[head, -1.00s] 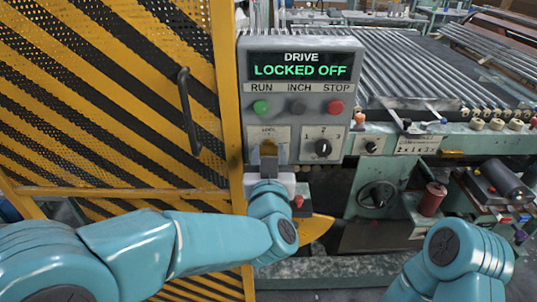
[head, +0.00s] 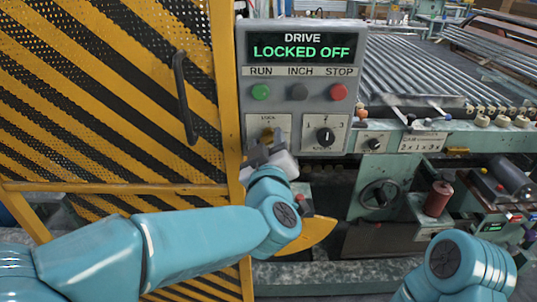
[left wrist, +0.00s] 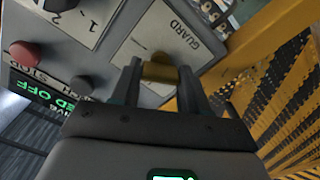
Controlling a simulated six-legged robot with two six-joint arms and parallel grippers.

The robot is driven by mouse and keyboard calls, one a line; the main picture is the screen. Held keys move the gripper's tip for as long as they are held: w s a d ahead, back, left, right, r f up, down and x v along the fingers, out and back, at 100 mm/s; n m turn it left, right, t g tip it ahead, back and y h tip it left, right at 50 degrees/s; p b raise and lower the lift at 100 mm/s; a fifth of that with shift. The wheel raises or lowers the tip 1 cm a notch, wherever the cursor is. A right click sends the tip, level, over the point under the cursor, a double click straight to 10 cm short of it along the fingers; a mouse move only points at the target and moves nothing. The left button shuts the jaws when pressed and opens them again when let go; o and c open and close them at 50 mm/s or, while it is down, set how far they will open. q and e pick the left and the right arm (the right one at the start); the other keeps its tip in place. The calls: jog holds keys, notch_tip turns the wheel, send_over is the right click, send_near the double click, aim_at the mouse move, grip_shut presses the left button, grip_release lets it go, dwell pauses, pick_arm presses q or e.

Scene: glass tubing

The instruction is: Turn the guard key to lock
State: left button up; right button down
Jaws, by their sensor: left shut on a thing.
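The guard key (left wrist: 160,72) is a brass-coloured piece between the fingers of my left gripper (left wrist: 160,85) in the left wrist view. My left gripper is shut on it at the guard lock plate (left wrist: 180,35), which is marked GUARD. In the head view the key (head: 267,134) shows only in part above my left gripper (head: 266,147), which is tilted. The display (head: 302,47) reads DRIVE, LOCKED OFF. My right arm shows at the lower right of the head view, but its gripper is out of view.
The control box has a green RUN button (head: 260,92), a grey INCH button (head: 299,92), a red STOP button (head: 337,92) and a numbered selector (head: 325,136) close to the right of the lock. A yellow-and-black mesh guard door (head: 110,100) with a black handle (head: 185,97) stands left.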

pick_arm(q)
jog(key=n+b, duration=0.2)
jog(key=n, duration=0.1)
jog(key=n+b, duration=0.2)
jog(key=n, duration=0.1)
jog(key=shift+f+n+b, duration=0.2)
jog(key=shift+n+b, duration=0.1)
jog(key=shift+b, duration=0.05)
jog(key=n+b, duration=0.2)
jog(key=n, duration=0.1)
jog(key=shift+r+n+b, duration=0.15)
jog(key=shift+n+b, duration=0.4)
jog(key=shift+n, duration=0.35)
jog(key=shift+r+n, duration=0.15)
jog(key=shift+n, duration=0.15)
jog(key=o, duration=0.8)
jog(key=shift+c, duration=0.2)
jog(key=o, duration=0.3)
jog(key=shift+w, duration=0.1)
jog(key=shift+f, duration=0.2)
